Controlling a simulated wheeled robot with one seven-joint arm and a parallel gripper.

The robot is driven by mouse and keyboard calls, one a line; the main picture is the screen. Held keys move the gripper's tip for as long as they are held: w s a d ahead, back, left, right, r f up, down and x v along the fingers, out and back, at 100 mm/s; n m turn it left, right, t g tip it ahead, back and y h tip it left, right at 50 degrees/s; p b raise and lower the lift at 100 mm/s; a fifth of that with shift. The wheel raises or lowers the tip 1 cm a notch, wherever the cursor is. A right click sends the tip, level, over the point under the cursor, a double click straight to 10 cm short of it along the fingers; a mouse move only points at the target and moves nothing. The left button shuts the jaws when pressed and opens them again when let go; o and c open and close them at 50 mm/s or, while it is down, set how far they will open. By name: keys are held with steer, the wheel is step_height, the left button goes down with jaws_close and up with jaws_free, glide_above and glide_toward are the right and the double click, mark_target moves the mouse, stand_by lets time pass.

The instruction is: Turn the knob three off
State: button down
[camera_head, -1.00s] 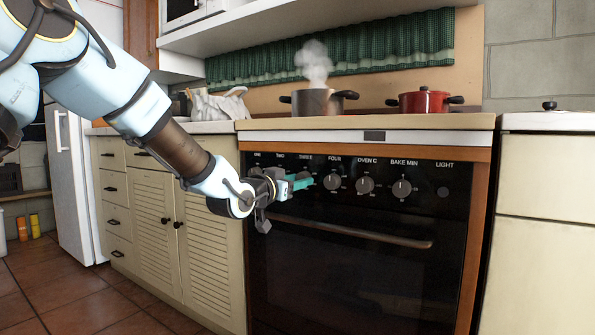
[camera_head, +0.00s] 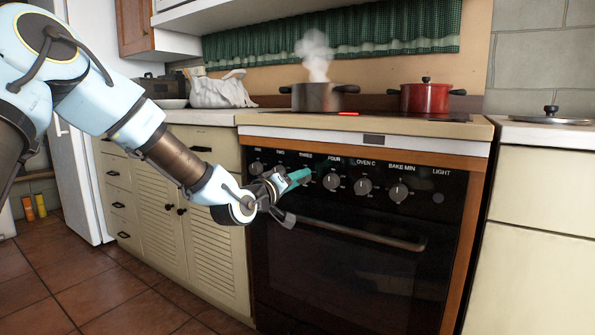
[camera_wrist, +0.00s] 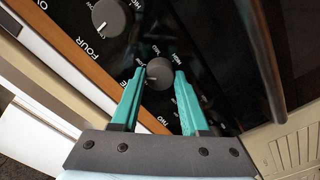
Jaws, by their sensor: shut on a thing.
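The black oven (camera_head: 345,255) has a row of knobs under the labels ONE, TWO, THREE, FOUR, OVEN C and BAKE MIN. My gripper (camera_head: 302,176) is at the knob below THREE. In the wrist view knob three (camera_wrist: 159,74) is a round dark grey knob with a white mark, between the tips of my teal fingers. My gripper is shut on it. In the head view the fingers hide most of knob three. Knob four (camera_head: 332,182) is just to the right, and it also shows in the wrist view (camera_wrist: 108,18).
A long oven handle (camera_head: 360,234) runs below the knobs. A steaming grey pot (camera_head: 318,97) and a red pot (camera_head: 425,97) stand on the hob. A red glow (camera_head: 348,114) shows on the hob. Cabinets (camera_head: 215,225) stand to the left.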

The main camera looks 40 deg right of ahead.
steer(key=n+p, duration=0.3)
steer(key=n, duration=0.1)
steer(key=shift+r+n, duration=0.1)
steer(key=shift+n, duration=0.3)
steer(key=shift+n+p, duration=0.9)
steer(key=shift+n, duration=0.9)
steer(key=shift+c, duration=2)
jaws_free()
steer(key=p+v, duration=0.1)
steer(key=v, duration=1)
